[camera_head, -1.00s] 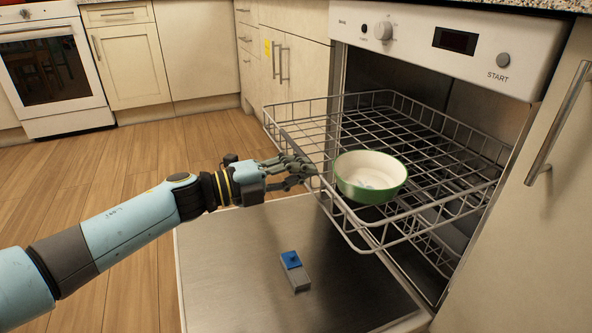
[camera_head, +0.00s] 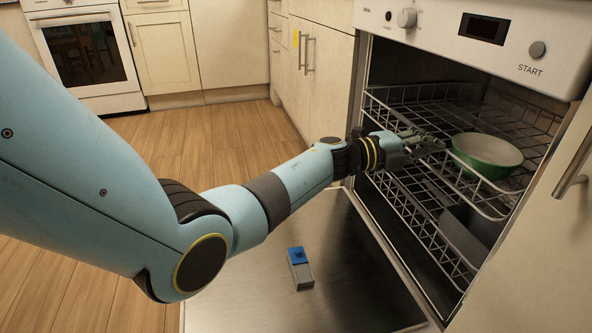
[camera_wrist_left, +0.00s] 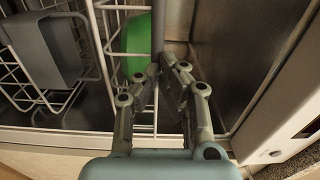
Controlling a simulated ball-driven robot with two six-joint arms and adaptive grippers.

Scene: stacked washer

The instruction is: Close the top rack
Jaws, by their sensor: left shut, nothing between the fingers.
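The top rack (camera_head: 425,98) is a wire rack now mostly inside the open dishwasher. A green bowl with a pale inside (camera_head: 487,152) stands upright in it near the front. My left gripper (camera_head: 438,145) is at the rack's front edge, just left of the bowl, with its fingers shut and empty. In the left wrist view the shut fingers (camera_wrist_left: 160,72) are close to the rack wires (camera_wrist_left: 104,45) and the green bowl (camera_wrist_left: 136,40); whether they touch is unclear. My right gripper is not in view.
The dishwasher door (camera_head: 345,270) lies open, with a small grey and blue object (camera_head: 300,268) on it. A lower rack (camera_head: 415,205) holds a grey container (camera_head: 468,238). A cabinet handle (camera_head: 572,170) is at right. The wooden floor (camera_head: 215,140) is clear.

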